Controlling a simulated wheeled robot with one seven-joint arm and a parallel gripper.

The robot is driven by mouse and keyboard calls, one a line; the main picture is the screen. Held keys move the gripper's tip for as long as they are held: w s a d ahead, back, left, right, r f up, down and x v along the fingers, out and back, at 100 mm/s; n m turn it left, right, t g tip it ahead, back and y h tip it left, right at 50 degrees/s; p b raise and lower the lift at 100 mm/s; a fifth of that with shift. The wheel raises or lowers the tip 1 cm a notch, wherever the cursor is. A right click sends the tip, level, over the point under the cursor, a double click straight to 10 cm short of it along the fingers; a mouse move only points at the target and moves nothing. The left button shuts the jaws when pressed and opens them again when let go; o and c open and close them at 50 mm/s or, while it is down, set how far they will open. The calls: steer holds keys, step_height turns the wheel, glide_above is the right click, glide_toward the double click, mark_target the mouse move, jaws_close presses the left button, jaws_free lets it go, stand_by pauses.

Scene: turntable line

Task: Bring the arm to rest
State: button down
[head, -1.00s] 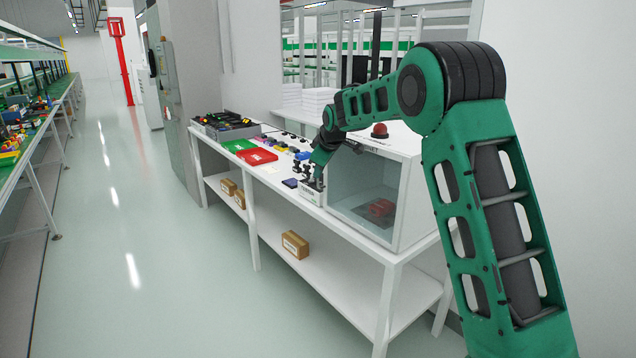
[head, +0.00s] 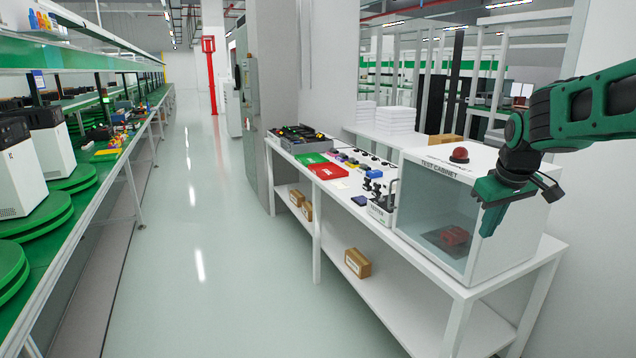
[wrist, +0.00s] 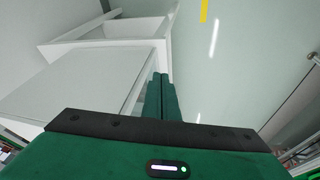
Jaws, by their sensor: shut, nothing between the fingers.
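My gripper (head: 490,222) is green and hangs at the right of the head view, in front of the right part of the test cabinet. Its fingers point down and are shut with nothing between them. The wrist view shows the two green fingers (wrist: 160,92) side by side. The arm reaches in from the right edge of the head view. The test cabinet (head: 540,236) is a white box with a glass front and a red button on top.
The white bench (head: 480,290) carries a red tray (head: 327,170), a green tray (head: 311,159), a small tester (head: 381,212) and several small parts. A cardboard box (head: 357,263) is on its lower shelf. Green turntables (head: 40,222) line the left. The floor aisle (head: 195,270) between is clear.

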steer(key=s+f+m+g, duration=0.2)
steer(key=s+f+m, duration=0.2)
steer(key=s, duration=1.3)
steer(key=s+d+f+m+g+y, duration=0.1)
steer(key=s+f+m, duration=0.3)
steer(key=s, duration=1.3)
steer(key=shift+s+f+m+g, duration=0.3)
steer(key=shift+f+m+g, duration=0.1)
steer(key=shift+g, duration=0.1)
